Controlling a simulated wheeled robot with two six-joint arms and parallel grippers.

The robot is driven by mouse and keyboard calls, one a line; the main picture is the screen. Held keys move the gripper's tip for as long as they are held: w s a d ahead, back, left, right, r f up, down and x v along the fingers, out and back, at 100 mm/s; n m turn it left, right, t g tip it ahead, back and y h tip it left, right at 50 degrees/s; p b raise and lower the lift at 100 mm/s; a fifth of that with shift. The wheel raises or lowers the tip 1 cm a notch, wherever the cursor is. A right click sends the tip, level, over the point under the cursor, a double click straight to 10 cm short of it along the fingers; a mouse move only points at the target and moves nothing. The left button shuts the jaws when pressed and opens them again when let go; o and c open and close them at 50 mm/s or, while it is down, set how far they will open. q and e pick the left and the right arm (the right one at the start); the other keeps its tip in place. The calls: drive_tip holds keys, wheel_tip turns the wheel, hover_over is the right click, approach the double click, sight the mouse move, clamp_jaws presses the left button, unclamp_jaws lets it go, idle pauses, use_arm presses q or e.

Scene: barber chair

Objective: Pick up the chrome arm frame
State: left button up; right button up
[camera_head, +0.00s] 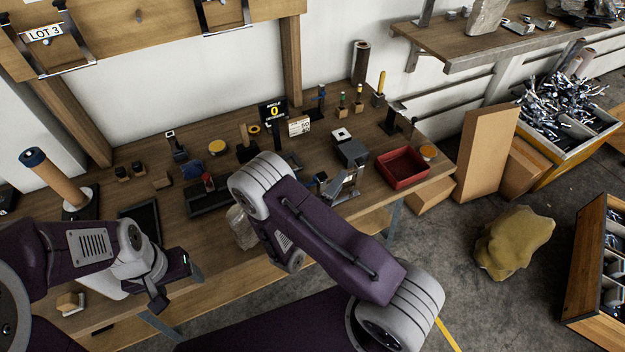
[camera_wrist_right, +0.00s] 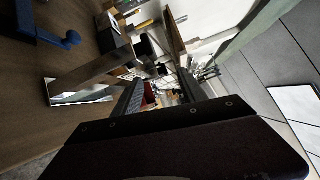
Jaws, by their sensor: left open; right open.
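A chrome frame (camera_head: 345,187) stands at the front edge of the wooden bench, left of the red tray. In the right wrist view a bright metal frame (camera_wrist_right: 88,77), apparently the same one, lies left of the fingers and apart from them. My right gripper (camera_wrist_right: 160,85) is open, with nothing seen held between its fingers. In the head view my right forearm hides it. My left gripper (camera_head: 178,285) is open and empty over the bench's front left. Two more chrome-and-black frames (camera_head: 52,70) (camera_head: 226,28) hang on the board above.
A red tray (camera_head: 404,184) sits at the bench's right end, with a grey block (camera_head: 351,152) beside the frame. Small tools and a black tray (camera_head: 207,200) crowd the bench. Cardboard boxes (camera_head: 487,150) and a tan sack (camera_head: 513,242) stand right on the floor.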

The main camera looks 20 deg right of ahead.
drive_tip(key=a+f+n, duration=0.1)
drive_tip(key=s+f+n+t+y, duration=0.1)
drive_tip(key=f, duration=0.1)
drive_tip(key=s+a+f+n, duration=0.1)
drive_tip(key=f, duration=0.1)
drive_tip(key=shift+a+f+t+y, duration=0.1)
drive_tip(key=shift+a+t+y, duration=0.2)
drive_tip(key=shift+t+y, duration=0.1)
drive_tip(key=shift+w+a, duration=0.1)
drive_tip(key=shift+a, duration=0.15)
drive_tip(key=shift+w+d, duration=0.1)
drive_tip(key=shift+d, duration=0.05)
drive_tip(key=x, duration=0.4)
drive_tip(key=shift+w+d+r+p, duration=0.15)
drive_tip(key=shift+d+r+p, duration=0.1)
drive_tip(key=shift+p, duration=0.1)
drive_tip(key=x, duration=0.4)
drive_tip(key=shift+p, duration=0.4)
drive_tip(key=shift+w+d, duration=0.1)
drive_tip(key=shift+w, duration=0.05)
drive_tip(key=c, duration=0.5)
clamp_jaws()
